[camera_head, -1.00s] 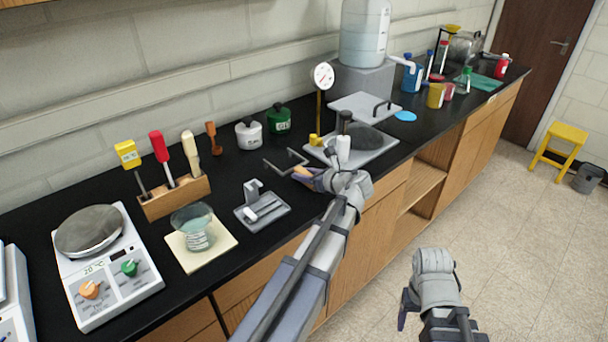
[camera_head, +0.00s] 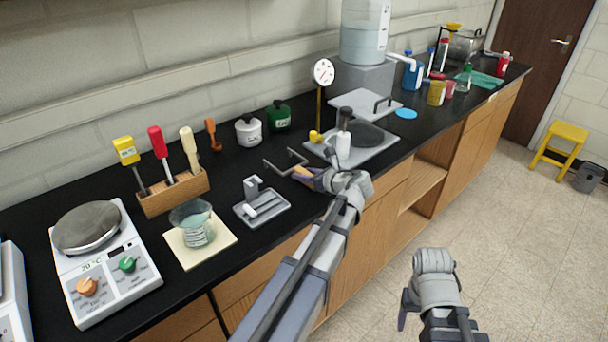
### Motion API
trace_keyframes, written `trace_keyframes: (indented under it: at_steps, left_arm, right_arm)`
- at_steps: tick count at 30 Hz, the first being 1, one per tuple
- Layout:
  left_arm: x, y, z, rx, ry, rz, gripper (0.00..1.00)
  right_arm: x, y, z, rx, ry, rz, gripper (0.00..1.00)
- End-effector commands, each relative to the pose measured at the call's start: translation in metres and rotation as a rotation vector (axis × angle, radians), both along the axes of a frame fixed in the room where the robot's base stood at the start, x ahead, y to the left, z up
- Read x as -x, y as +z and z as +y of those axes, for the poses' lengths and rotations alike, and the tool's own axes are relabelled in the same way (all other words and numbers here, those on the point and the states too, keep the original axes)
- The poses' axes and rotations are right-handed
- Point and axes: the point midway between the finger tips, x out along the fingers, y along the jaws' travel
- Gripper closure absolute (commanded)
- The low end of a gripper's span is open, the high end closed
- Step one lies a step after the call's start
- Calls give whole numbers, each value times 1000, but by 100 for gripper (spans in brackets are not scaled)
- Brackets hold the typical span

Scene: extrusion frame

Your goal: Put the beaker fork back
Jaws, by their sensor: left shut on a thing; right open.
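The beaker fork (camera_head: 288,155) is a thin grey metal U-shaped fork with a tan handle, above or on the black bench behind the grey tray. My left gripper (camera_head: 313,178) is shut on its handle, and the wrist hides part of the grip. I cannot tell whether the fork touches the bench. A grey tray with an upright bracket (camera_head: 252,186) and a pale bar on it stands to the left of my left gripper. My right gripper (camera_head: 404,308) is open and empty, low over the floor in front of the cabinets.
A glass beaker (camera_head: 196,226) stands on a cream pad left of the tray. A wooden tool block (camera_head: 172,195) and a hotplate (camera_head: 92,235) are further left. Two small pots (camera_head: 248,132) stand behind the fork. A plate apparatus with a gauge (camera_head: 323,72) is close on the right.

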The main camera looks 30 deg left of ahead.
Motion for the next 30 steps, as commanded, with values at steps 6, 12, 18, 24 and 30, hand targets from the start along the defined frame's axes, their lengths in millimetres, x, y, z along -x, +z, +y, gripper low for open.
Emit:
trace_keyframes:
  at_steps: [6, 12, 18, 24, 30]
  left_arm:
    - [0, -5, 0, 0, 0, 0, 100]
    - [0, -4, 0, 0, 0, 0, 42]
    - [0, -4, 0, 0, 0, 0, 28]
    - [1, -3, -2, 0, 0, 0, 28]
    - [11, 10, -24, 0, -4, 1, 28]
  right_arm:
    - [0, -5, 0, 0, 0, 0, 33]
    - [0, -4, 0, 0, 0, 0, 33]
    - [0, -4, 0, 0, 0, 0, 33]
    - [0, -3, 0, 0, 0, 0, 33]
    - [0, 10, 0, 0, 0, 0, 33]
